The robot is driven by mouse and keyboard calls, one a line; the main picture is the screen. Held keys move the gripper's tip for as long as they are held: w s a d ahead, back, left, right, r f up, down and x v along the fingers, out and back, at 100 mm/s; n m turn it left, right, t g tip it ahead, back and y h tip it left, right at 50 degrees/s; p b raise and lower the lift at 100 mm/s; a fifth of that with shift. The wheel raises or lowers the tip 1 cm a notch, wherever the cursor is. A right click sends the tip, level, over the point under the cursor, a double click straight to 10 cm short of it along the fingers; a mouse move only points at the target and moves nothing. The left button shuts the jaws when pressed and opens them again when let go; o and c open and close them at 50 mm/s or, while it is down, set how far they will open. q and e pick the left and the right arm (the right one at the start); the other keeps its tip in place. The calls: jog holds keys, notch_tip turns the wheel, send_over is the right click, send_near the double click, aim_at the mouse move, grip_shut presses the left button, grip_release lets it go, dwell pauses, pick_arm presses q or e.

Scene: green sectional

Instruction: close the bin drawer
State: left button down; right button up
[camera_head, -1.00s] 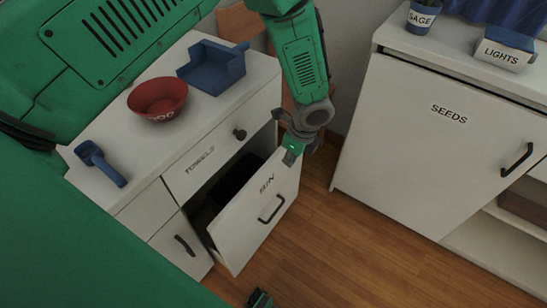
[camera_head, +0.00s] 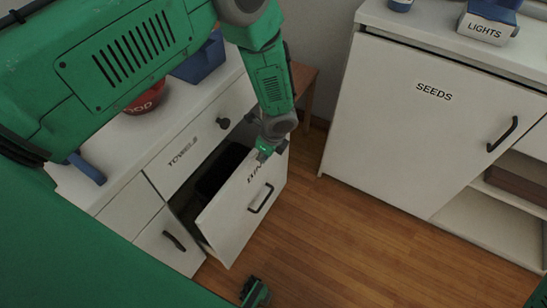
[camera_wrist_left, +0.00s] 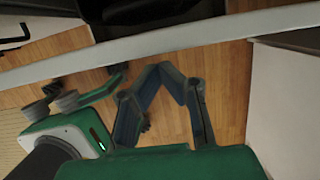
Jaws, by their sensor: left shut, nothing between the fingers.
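The bin drawer (camera_head: 240,215), a white front with a black handle and the label BIN, stands open below the towels drawer (camera_head: 190,150). A dark bin shows inside it. My left gripper (camera_head: 264,152) is shut and empty at the top edge of the drawer front, near its far end and partly over the label. I cannot tell whether it touches the front. In the left wrist view its fingers (camera_wrist_left: 160,92) show before the wooden floor, and a pale edge, apparently the drawer front's, crosses above them.
A red bowl (camera_head: 145,100), a blue tray (camera_head: 200,62) and a blue scoop (camera_head: 87,168) are on the counter, partly behind my left arm. A white seeds cabinet (camera_head: 420,120) stands at right. The wooden floor (camera_head: 330,235) between is clear.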

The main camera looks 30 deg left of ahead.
pick_arm(q)
jog(key=shift+a, duration=0.45)
jog(key=shift+d, duration=0.1)
jog(key=shift+r, duration=0.1)
